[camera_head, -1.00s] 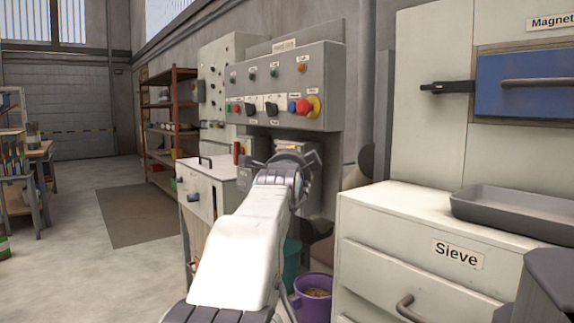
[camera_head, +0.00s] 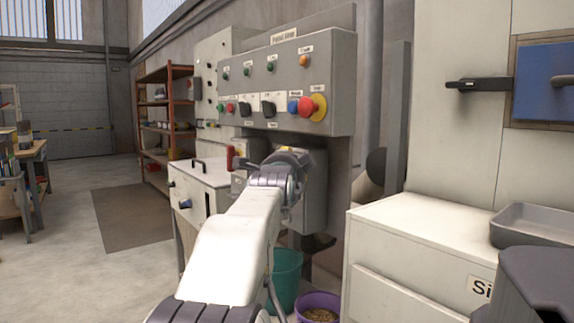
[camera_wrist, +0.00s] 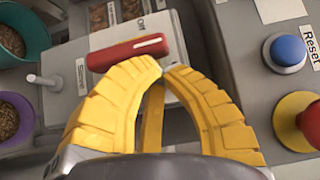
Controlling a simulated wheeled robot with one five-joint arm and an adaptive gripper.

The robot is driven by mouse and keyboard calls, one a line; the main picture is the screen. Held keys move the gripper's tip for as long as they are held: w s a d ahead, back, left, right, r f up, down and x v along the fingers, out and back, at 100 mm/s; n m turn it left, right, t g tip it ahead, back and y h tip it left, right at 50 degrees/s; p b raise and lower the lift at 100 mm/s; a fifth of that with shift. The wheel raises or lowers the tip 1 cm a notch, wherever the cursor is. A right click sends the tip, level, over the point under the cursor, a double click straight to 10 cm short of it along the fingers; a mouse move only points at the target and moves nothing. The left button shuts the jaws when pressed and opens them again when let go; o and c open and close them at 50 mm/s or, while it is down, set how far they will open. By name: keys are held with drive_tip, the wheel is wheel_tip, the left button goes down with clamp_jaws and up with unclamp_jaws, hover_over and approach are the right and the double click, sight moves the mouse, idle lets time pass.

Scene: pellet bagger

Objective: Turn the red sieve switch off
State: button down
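The red sieve switch is a red lever handle (camera_wrist: 128,52) on a pale plate (camera_wrist: 110,85) in the wrist view. In the head view the red handle (camera_head: 230,157) stands upright beside a grey box under the control panel. My gripper (camera_wrist: 162,69) has yellow fingers with their tips together, just below the handle's right end; I cannot tell whether they touch it. Nothing shows between the tips. In the head view my gripper (camera_head: 291,153) is seen from behind, largely hidden by my wrist.
The control panel (camera_head: 340,80) hangs above, with a blue Reset button (camera_wrist: 287,52) and a red knob on yellow (camera_wrist: 312,120) close to the fingers. A teal bucket (camera_head: 286,275) and a purple bucket (camera_head: 318,305) stand below. A white cabinet (camera_head: 410,245) is at right.

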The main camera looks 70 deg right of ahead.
drive_tip(key=shift+r+p, duration=0.2)
drive_tip(key=shift+p, duration=0.25)
drive_tip(key=shift+w+d+r+n+y+p, duration=0.15)
drive_tip(key=shift+n+y+p, duration=0.3)
drive_tip(key=shift+p, duration=0.55)
